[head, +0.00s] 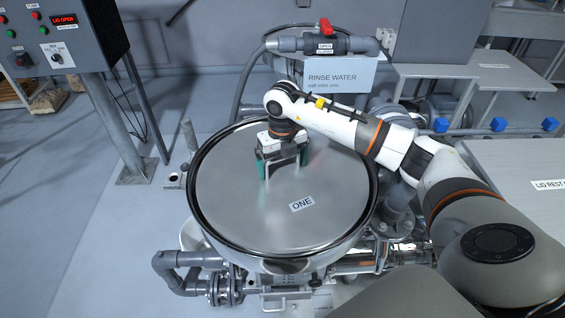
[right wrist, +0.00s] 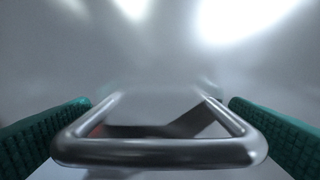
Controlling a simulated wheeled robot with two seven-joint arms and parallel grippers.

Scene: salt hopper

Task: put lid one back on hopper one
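Lid one (head: 245,205), a round grey metal disc labelled ONE, lies level over hopper one (head: 335,252), inside a dark round rim. Whether it rests fully on the hopper or hovers just above cannot be told. My right gripper (head: 283,162) is over the lid's middle, fingers pointing down. The handle looks centred between the pads. My left gripper is not in view.
A control box (head: 60,35) at upper left shows a red LID OPEN display. A rinse water pipe with a red-handled valve (head: 326,28) stands behind the hopper. The lid rest table (head: 515,165) at right looks bare. Pipes (head: 185,270) run around the hopper's base.

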